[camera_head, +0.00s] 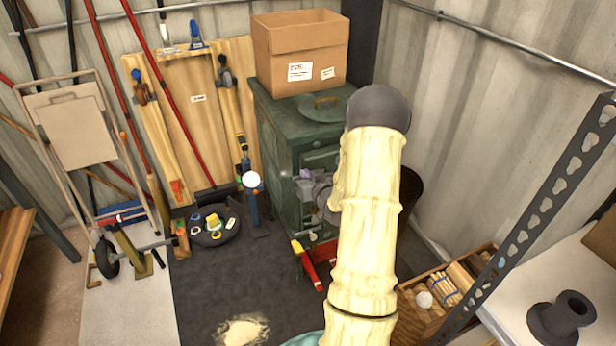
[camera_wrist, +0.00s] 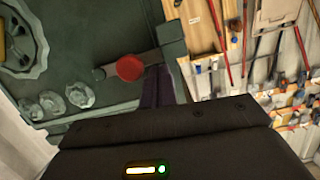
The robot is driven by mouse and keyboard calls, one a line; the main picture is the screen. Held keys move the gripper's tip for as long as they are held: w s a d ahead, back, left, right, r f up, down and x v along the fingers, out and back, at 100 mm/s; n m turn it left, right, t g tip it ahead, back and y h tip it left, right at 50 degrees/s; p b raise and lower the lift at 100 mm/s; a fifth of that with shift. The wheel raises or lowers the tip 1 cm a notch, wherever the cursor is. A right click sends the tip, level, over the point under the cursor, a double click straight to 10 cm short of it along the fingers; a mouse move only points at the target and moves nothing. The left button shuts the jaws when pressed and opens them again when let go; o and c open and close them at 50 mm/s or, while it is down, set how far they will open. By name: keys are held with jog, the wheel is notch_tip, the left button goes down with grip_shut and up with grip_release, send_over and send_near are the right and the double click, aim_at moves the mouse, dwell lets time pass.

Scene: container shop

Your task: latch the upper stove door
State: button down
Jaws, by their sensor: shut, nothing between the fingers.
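The green stove (camera_head: 275,140) stands in the back corner, its front partly hidden by my arm. Its green face fills the left of the wrist view (camera_wrist: 95,30). A grey latch bar with a red round knob (camera_wrist: 130,67) lies across that face. My gripper (camera_head: 306,188) is at the stove's front. In the wrist view the shut, empty fingers (camera_wrist: 158,85) are just beside the knob end of the bar; I cannot tell whether they touch it. The upper door's edge is mostly hidden, and I cannot tell whether it is fully closed.
An open cardboard box (camera_head: 300,60) sits on the stove. A red-and-yellow tool (camera_head: 307,265) is on the floor before it. A wooden crate (camera_head: 415,322) and a metal rack post (camera_head: 545,205) are at right. Boards and tools lean at left. Dark mat (camera_head: 215,285) has some free room.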

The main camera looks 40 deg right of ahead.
dwell(0.6)
notch_tip(320, 180, up, 4)
jog(key=p, duration=0.2)
jog(key=shift+p, duration=0.4)
send_near(302, 161)
jog(key=v, duration=0.3)
jog(key=shift+s+a+r, duration=0.1)
jog(key=shift+s+r, duration=0.05)
jog(key=shift+s, duration=0.15)
jog(key=a+n+g+y, duration=0.1)
jog(key=a+n+g, duration=0.1)
jog(key=a+g, duration=0.65)
jog(key=s+a+r+n+g+y, duration=0.1)
jog(key=s+a+r+g, duration=0.1)
jog(key=s+a, duration=0.5)
jog(key=s+a+r+g+y, duration=0.15)
jog(key=s+a, duration=0.35)
jog(key=a, duration=0.5)
notch_tip(302, 161, up, 24)
jog(key=p, duration=2.4)
jog(key=shift+w+d+f+p, duration=0.15)
jog(key=shift+w+d+p, duration=0.1)
jog(key=shift+p, duration=0.15)
